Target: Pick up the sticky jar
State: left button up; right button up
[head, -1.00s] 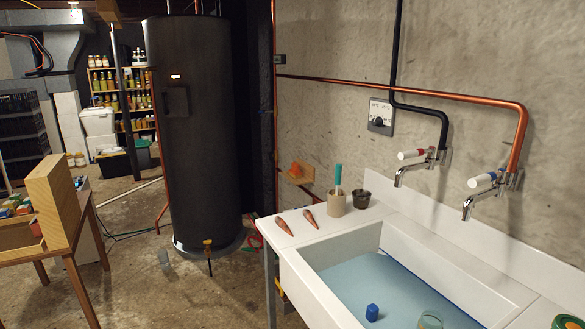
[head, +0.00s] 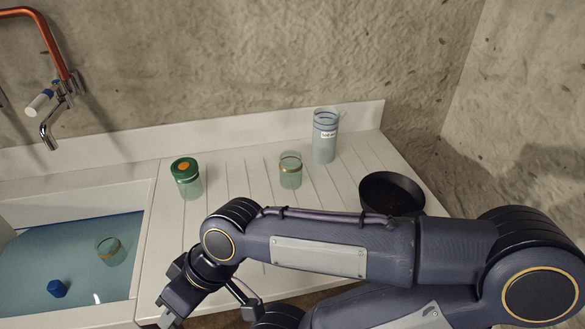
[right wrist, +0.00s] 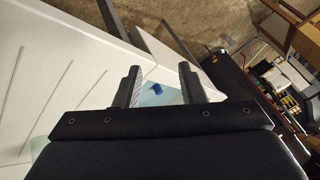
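Three glass jars show in the head view, and I cannot tell by sight which is sticky. A jar with a green lid (head: 187,179) and orange spot stands on the ribbed drainboard. A clear greenish jar with a gold band (head: 290,171) stands upright to its right. Another clear jar (head: 111,251) is in the sink water, near a blue object (head: 57,288), which also shows between my fingers in the right wrist view (right wrist: 157,87). My right gripper (head: 178,300) is over the counter's front, beside the sink; its fingers (right wrist: 160,70) are apart and empty. My left gripper is out of view.
A tall blue-grey container (head: 325,138) with a label stands against the backsplash. A black round pan (head: 391,193) sits at the drainboard's right. A tap (head: 52,122) overhangs the sink. The white drainboard (head: 235,190) is bare between the jars. My right arm covers the front right.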

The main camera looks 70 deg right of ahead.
aim_at(291, 166)
jog(key=z, duration=2.45)
jog(key=i+l, duration=0.1)
jog(key=l, duration=0.35)
jog(key=l+u, duration=0.1)
jog(key=u, duration=0.3)
jog(key=i+l+u, duration=0.1)
jog(key=u, duration=0.3)
jog(key=l+u, duration=0.1)
jog(key=u, duration=0.25)
jog(key=l+u, duration=0.15)
jog(key=u, duration=0.25)
